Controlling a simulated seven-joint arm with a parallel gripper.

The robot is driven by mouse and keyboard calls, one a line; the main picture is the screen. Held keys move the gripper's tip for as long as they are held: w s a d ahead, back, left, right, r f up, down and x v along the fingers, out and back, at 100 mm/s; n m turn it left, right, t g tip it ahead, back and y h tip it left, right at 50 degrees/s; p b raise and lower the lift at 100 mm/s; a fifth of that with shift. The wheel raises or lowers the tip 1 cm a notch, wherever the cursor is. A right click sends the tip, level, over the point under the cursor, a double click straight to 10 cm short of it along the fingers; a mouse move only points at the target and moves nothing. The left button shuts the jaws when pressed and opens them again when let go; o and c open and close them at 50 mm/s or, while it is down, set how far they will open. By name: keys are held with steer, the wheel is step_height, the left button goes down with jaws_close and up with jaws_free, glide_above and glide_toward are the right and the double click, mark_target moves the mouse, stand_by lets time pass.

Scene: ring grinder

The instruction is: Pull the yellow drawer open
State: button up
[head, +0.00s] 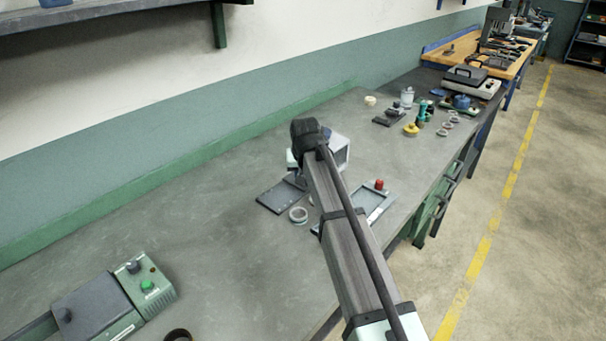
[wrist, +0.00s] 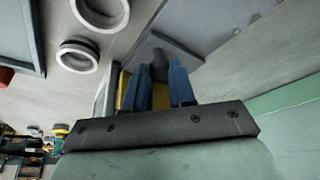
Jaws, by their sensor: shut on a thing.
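In the wrist view, my gripper (wrist: 160,72) has its two blue fingers closed on a dark rounded knob (wrist: 159,60). Parts of the yellow drawer (wrist: 127,90) show beside and between the fingers. The rest of the drawer is hidden by the fingers and the dark gripper bar, so I cannot tell how far it is open. In the head view, a pale grey box-shaped housing (head: 343,152) stands on the bench behind my arm. My arm hides my fingers and the drawer there.
A dark flat plate (head: 279,196) and a pale ring (head: 298,215) lie near my arm. A shallow tray (head: 377,204) with a red knob (head: 379,184) lies to the right. A green-grey machine (head: 120,300) sits front left. The left bench surface is largely clear.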

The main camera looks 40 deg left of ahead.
jaws_close()
steer(key=s, duration=1.1)
steer(key=shift+s, duration=0.3)
steer(key=o, duration=0.6)
jaws_free()
steer(key=v, duration=1.3)
steer(key=shift+d+r, duration=0.15)
steer(key=shift+r, duration=0.25)
